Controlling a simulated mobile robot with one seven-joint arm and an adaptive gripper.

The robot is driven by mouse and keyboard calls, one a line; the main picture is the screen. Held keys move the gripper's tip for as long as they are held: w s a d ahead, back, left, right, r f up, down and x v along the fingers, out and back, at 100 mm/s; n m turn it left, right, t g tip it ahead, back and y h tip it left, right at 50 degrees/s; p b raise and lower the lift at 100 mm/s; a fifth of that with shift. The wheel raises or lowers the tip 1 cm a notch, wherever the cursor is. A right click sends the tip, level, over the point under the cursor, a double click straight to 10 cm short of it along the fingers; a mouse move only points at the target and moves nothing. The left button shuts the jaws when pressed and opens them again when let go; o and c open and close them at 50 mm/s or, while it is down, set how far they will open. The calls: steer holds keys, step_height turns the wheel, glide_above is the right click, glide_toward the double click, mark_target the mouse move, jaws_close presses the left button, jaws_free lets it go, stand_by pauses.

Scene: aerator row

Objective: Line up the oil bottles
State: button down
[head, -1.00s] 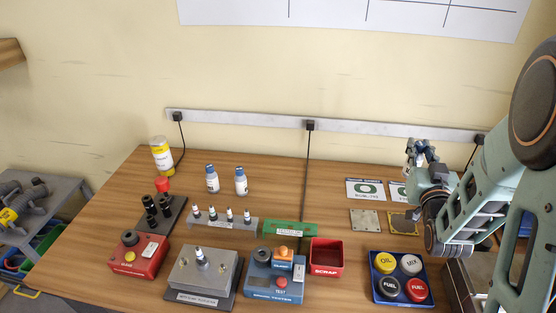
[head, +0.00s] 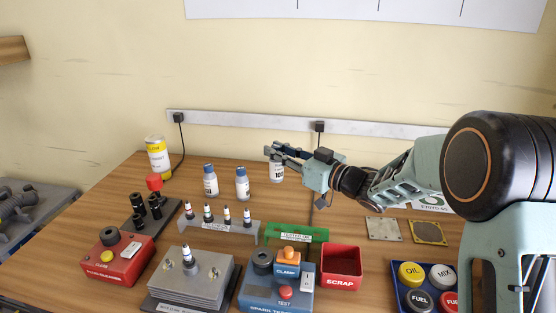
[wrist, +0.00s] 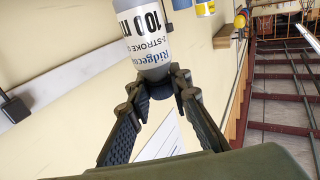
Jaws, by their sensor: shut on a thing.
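Two white oil bottles with blue caps stand side by side at the back of the wooden bench in the head view, a left one (head: 210,182) and a right one (head: 242,186). My gripper (head: 271,154) is right of them, shut on a third white bottle (head: 277,173). The fingers hide its top. I cannot tell whether its base touches the bench. In the wrist view my gripper (wrist: 163,82) closes around this bottle (wrist: 146,36), whose label reads "100" and "2-STROKE".
A yellow-and-white can (head: 158,158) stands at the back left. In front of the bottles are a grey rack of plugs (head: 213,224) and a green rack (head: 297,234). A red scrap bin (head: 341,265) and a blue tray of round lids (head: 402,302) sit further right.

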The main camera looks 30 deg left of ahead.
mark_target(282, 177)
steer(key=shift+f+b, duration=2.5)
steer(key=shift+f, duration=0.85)
steer(key=shift+f, duration=0.35)
